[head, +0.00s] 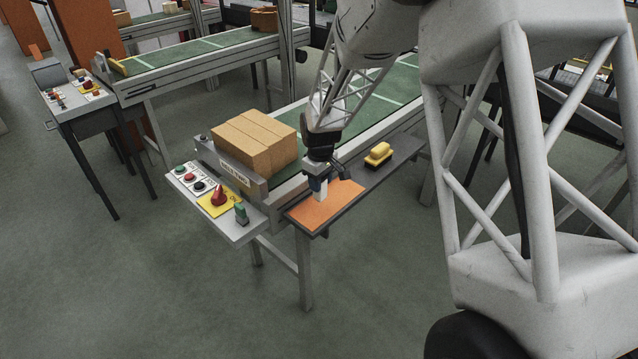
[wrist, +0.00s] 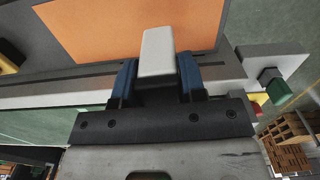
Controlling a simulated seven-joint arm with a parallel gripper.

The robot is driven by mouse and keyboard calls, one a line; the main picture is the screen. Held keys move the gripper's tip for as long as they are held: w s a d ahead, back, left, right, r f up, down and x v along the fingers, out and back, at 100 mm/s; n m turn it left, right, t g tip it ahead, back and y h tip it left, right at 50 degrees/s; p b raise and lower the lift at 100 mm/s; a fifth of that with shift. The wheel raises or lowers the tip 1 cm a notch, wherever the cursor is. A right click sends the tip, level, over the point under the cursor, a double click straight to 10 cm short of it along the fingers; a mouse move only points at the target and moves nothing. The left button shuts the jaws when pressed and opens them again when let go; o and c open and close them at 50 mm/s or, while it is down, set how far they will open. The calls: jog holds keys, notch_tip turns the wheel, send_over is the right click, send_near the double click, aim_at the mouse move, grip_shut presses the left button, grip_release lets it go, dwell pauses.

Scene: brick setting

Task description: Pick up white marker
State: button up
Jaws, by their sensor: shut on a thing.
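The white marker (wrist: 158,52) is a pale block-like piece between the two blue fingers of my gripper (wrist: 160,75) in the wrist view. My gripper is shut on it. In the head view, my gripper (head: 319,183) is over the orange mat (head: 336,204), and the marker (head: 319,197) shows as a small white piece below the fingers. The orange mat also fills the upper part of the wrist view (wrist: 95,28). I cannot tell whether the marker touches the mat.
A yellow object (head: 378,154) sits on the dark shelf (head: 405,147) right of the mat. Cardboard boxes (head: 255,141) stand on the conveyor behind. A control panel (head: 197,187) with a red button (head: 219,196) and a green switch (head: 241,212) is to the left.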

jog(key=s+d+r, duration=0.1)
jog(key=s+d, duration=0.2)
jog(key=s, duration=1.1)
jog(key=shift+s+r, duration=0.2)
jog(key=o, duration=0.4)
jog(key=shift+c, duration=1.1)
jog(key=w+d+r+m, duration=0.25)
jog(key=w+r, duration=0.25)
jog(key=w, duration=0.4)
jog(key=w+d+r+m, duration=0.25)
jog(key=w+r, duration=0.25)
jog(key=w, duration=0.4)
jog(key=w+d+r+m, duration=0.25)
jog(key=w+r, duration=0.25)
jog(key=w, duration=0.5)
jog(key=a+r+n, duration=0.2)
jog(key=a+n, duration=0.1)
jog(key=a, duration=1.5)
jog(key=a+r+n, duration=0.2)
jog(key=a+n, duration=0.2)
jog(key=a, duration=1.4)
jog(key=shift+w+r, duration=0.15)
jog(key=shift+w, duration=0.3)
